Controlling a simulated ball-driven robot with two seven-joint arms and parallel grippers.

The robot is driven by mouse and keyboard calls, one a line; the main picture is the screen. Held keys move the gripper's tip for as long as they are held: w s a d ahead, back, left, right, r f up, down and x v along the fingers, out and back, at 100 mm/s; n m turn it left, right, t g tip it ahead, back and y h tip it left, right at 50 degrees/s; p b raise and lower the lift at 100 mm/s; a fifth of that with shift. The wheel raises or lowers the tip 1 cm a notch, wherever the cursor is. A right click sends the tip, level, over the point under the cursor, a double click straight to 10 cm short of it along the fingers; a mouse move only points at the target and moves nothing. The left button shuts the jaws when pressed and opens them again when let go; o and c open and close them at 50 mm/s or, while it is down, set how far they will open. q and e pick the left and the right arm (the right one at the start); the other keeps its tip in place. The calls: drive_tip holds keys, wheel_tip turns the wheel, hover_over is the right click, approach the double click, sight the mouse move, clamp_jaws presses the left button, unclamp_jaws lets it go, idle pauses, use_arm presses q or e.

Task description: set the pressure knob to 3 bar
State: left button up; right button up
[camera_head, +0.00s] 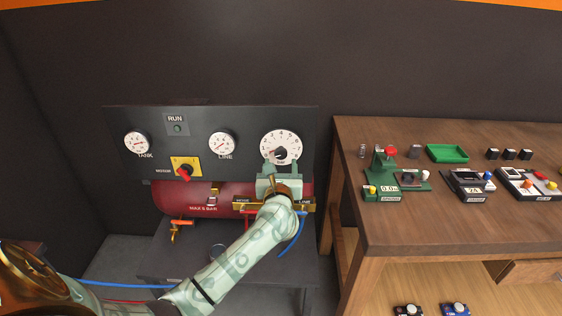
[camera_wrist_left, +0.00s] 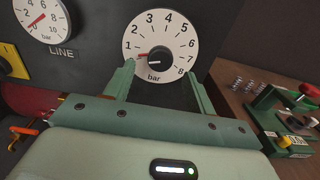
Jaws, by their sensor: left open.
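The pressure knob (camera_head: 281,154) is a small black knob at the middle of a white dial (camera_head: 280,138) numbered in bar, at the right of the dark panel. In the left wrist view the knob (camera_wrist_left: 159,57) sits low on the dial (camera_wrist_left: 160,30). A white mark on it faces the lower left and a red mark lies left of it, between 0 and 1. My left gripper (camera_head: 281,165) is open just in front of the dial. In the left wrist view its fingers (camera_wrist_left: 159,67) stand either side of the knob, apparently not touching it. My right gripper is out of view.
The panel (camera_head: 200,120) also bears a TANK gauge (camera_head: 137,142), a LINE gauge (camera_head: 222,144) and a red-and-yellow switch (camera_head: 185,168). A red tank (camera_head: 180,199) lies below, with an orange-handled valve (camera_head: 180,224). A wooden bench (camera_head: 450,228) with several devices stands at right.

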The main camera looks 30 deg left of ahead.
sight(281, 156)
use_arm(q)
drive_tip(key=x, duration=0.2)
drive_tip(key=shift+w+a+f, duration=0.1)
drive_tip(key=shift+w, duration=0.2)
drive_tip(key=shift+w+a, duration=0.25)
drive_tip(key=shift+w, duration=0.1)
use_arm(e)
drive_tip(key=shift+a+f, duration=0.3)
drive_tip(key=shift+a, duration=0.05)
use_arm(q)
drive_tip(key=c, duration=1)
drive_tip(key=shift+o, duration=0.2)
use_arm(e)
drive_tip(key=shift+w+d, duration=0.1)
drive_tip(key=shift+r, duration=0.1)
